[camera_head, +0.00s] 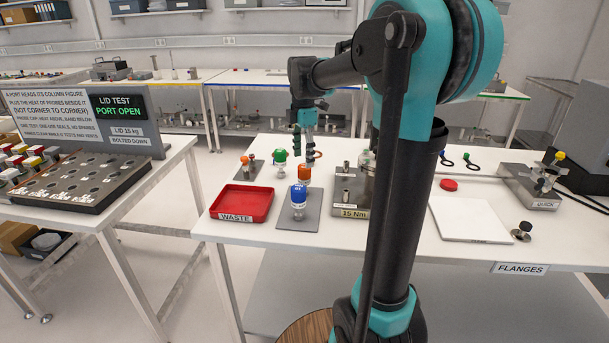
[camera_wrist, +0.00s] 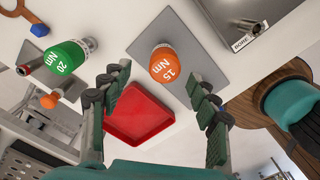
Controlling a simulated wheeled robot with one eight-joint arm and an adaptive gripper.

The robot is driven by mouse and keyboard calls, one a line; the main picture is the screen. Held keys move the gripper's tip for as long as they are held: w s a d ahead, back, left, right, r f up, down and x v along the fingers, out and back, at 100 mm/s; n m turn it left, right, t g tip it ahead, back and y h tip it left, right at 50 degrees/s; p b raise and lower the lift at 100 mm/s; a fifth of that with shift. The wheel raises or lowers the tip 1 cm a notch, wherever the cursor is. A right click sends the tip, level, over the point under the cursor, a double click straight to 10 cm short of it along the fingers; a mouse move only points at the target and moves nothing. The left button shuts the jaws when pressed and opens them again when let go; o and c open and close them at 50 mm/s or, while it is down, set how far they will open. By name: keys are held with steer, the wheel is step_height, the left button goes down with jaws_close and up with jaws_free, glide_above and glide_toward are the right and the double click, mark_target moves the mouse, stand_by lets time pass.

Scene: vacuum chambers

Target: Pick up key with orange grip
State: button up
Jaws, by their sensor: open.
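The key with the orange grip (camera_head: 304,173) stands on a grey plate (camera_head: 287,222) near the waste tray. Its round orange top (camera_wrist: 165,65) reads "15 Nm" in the wrist view. My gripper (camera_head: 303,155) is open and empty, pointing down just above and behind the orange grip in the head view. In the wrist view the orange top lies between and a little beyond my fingertips (camera_wrist: 158,79). I cannot tell the exact gap. A similar blue-topped key (camera_head: 298,194) stands in front of the orange one. A green-topped key (camera_wrist: 68,57), marked "20 Nm", stands beside it.
A red waste tray (camera_head: 242,203) lies left of the plate. A small orange knob (camera_head: 245,160) is on the left. A white board (camera_head: 475,219) lies further right.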

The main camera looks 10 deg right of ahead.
mark_target(303, 165)
step_height(303, 165, down, 4)
steer(key=shift+s+d+f, duration=0.1)
steer(key=shift+s+f, duration=0.05)
steer(key=shift+f, duration=1.15)
steer(key=shift+s+f, duration=0.15)
steer(key=shift+f, duration=1.15)
steer(key=shift+c, duration=0.5)
steer(key=c, duration=1.2)
